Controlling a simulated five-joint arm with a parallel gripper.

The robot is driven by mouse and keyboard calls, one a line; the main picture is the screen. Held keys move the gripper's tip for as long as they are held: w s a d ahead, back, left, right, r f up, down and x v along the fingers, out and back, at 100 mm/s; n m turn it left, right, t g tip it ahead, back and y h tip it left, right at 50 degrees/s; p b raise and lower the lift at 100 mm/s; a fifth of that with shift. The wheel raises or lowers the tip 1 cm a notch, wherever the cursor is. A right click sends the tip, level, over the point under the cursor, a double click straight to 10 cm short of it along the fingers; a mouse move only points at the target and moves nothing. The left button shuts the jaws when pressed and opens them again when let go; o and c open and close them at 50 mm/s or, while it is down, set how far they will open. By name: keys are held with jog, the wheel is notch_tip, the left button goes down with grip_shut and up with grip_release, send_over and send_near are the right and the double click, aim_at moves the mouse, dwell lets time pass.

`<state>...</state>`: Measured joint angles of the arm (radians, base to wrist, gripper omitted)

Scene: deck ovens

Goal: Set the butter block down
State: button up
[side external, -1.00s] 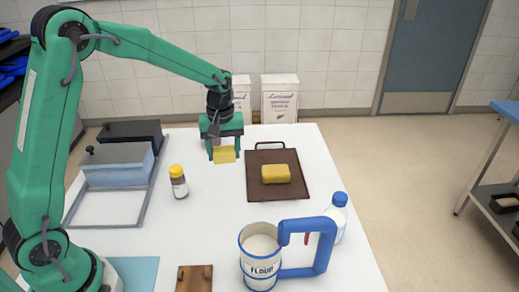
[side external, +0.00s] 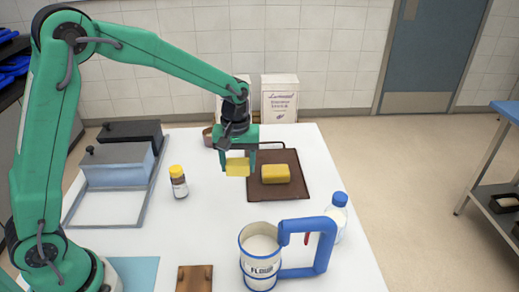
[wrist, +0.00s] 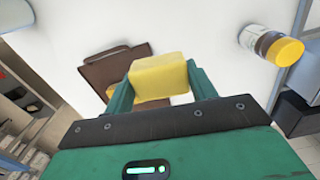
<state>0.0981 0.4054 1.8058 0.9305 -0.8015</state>
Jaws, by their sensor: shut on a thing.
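My gripper (side external: 238,167) is shut on a yellow butter block (side external: 237,167) and holds it above the white table, just left of a dark brown tray (side external: 292,196). The held block also shows between the fingers in the wrist view (wrist: 159,76). Another yellow block (side external: 276,174) lies on the brown tray. In the wrist view the held block and a finger partly hide the tray (wrist: 100,74) and the block on it.
A yellow-capped jar (side external: 179,182) stands left of my gripper. A flour jug (side external: 261,262) with a blue handle and a blue-capped bottle (side external: 338,218) stand in front. Lidded boxes (side external: 118,165) are at the left. Bare white table lies between jar and tray.

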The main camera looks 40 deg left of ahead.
jog(key=s+d+m, duration=0.4)
jog(key=d, duration=0.7)
jog(key=shift+n, duration=0.3)
jog(key=shift+s+a+f, duration=0.1)
jog(key=shift+s+f, duration=0.05)
jog(key=shift+f, duration=5.1)
jog(key=shift+f, duration=0.1)
jog(key=o, duration=1)
notch_tip(320, 180, up, 12)
jog(key=shift+r, duration=0.15)
